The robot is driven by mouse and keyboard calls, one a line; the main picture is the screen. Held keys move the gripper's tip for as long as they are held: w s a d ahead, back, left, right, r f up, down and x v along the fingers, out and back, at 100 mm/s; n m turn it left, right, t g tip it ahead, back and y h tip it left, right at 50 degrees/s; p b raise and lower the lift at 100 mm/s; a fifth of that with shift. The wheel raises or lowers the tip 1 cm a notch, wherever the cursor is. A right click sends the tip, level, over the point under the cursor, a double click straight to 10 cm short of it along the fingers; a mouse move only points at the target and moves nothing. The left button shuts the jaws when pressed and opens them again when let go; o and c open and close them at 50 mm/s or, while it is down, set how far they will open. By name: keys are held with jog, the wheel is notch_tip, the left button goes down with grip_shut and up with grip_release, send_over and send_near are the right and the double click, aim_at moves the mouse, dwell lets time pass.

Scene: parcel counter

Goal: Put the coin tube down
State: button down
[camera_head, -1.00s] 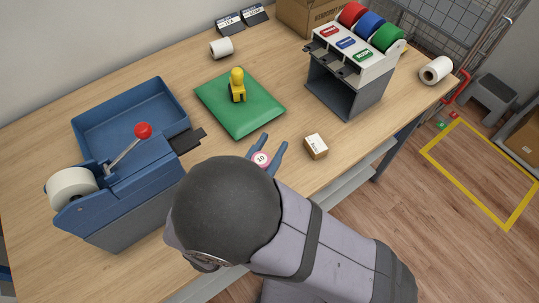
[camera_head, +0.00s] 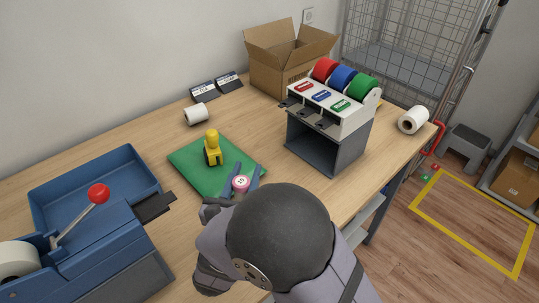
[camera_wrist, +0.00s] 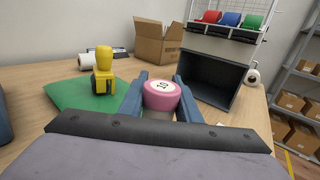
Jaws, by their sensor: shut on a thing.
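The coin tube (camera_head: 241,183) is a short cylinder with a pink band and a white end marked 10. It also shows in the wrist view (camera_wrist: 161,95), upright between the two blue fingers. My gripper (camera_head: 243,181) is shut on it. In the head view it overlaps the near right part of the green mat (camera_head: 190,160). I cannot tell whether the tube's bottom touches anything, because the gripper hides it.
A yellow-handled stamp (camera_head: 212,150) stands on the mat. A grey dispenser (camera_head: 328,145) with red, blue and green rolls stands to the right. A blue machine with a tray (camera_head: 95,190) is at left. A paper roll (camera_head: 195,114) and open carton (camera_head: 285,60) are behind.

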jog(key=w+d+n+y+b, duration=0.2)
jog(key=w+d+b, duration=0.3)
jog(key=w+b, duration=0.3)
jog(key=shift+w+d+f+y, duration=0.2)
jog(key=shift+w+y, duration=0.6)
jog(key=shift+w, duration=0.85)
jog(key=shift+w+a+f+p, duration=0.2)
jog(key=shift+w+f+p, duration=0.5)
jog(key=shift+w, duration=2.3)
jog(key=shift+w+a+f+p, duration=0.2)
jog(key=shift+w+f+p, duration=0.5)
jog(key=shift+w, duration=2.25)
jog(key=shift+w+a+f+p, duration=0.3)
jog(key=shift+w+p, duration=0.75)
jog(key=shift+w, duration=1.95)
jog(key=shift+d, duration=0.15)
jog(key=shift+f+b, duration=0.25)
jog(key=shift+b, duration=0.05)
jog(key=c, duration=1.3)
grip_release()
jog(key=shift+r, duration=0.1)
